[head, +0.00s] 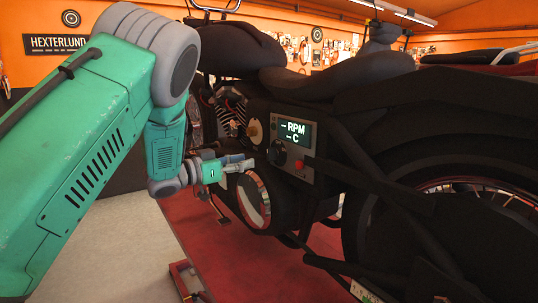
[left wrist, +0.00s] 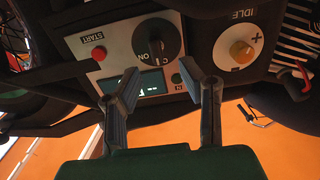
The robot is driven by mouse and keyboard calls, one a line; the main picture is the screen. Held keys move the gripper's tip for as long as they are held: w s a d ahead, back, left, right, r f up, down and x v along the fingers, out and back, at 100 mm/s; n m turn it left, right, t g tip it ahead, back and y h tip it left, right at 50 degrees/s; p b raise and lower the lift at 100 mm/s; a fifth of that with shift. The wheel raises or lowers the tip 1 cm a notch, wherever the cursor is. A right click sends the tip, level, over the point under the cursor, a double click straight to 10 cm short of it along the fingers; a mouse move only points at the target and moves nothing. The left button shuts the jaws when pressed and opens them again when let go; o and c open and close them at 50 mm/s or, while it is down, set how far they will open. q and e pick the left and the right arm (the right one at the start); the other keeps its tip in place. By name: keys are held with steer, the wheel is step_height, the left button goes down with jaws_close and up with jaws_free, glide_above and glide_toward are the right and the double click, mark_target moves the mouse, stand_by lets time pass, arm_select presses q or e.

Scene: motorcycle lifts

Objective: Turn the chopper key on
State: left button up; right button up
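The chopper (head: 350,100) stands side-on in the head view, with a grey control panel (head: 288,172) on its flank. The key is a round black knob (head: 277,153) below the lit display (head: 296,133). In the left wrist view the knob (left wrist: 156,42) shows large, with a raised grip and the word ON beside it. My left gripper (head: 244,163) is just left of the panel. In the left wrist view its two fingers (left wrist: 160,80) are apart with nothing between them, and the knob lies beyond their tips. My right gripper is not in view.
A red START button (head: 299,164) sits right of the knob, and it also shows in the left wrist view (left wrist: 98,53). A yellow IDLE dial (left wrist: 242,52) and a small green light (left wrist: 176,78) are nearby. The red lift platform (head: 255,265) is below.

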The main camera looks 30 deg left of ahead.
mark_target(268, 156)
arm_select(q)
steer(key=x, duration=0.4)
steer(key=d+p+x, duration=0.1)
steer(key=x, duration=0.3)
steer(key=shift+s+d+r, duration=0.1)
steer(key=shift+s+r, duration=0.05)
steer(key=shift+r, duration=0.05)
steer(key=shift+w+f, duration=0.1)
steer(key=shift+w, duration=0.35)
steer(key=shift+a+f, duration=0.1)
steer(key=shift+a, duration=0.3)
steer(key=c, duration=0.5)
steer(key=shift+d, duration=0.25)
jaws_close()
steer(key=shift+d+r, duration=0.1)
steer(key=shift+r, duration=0.1)
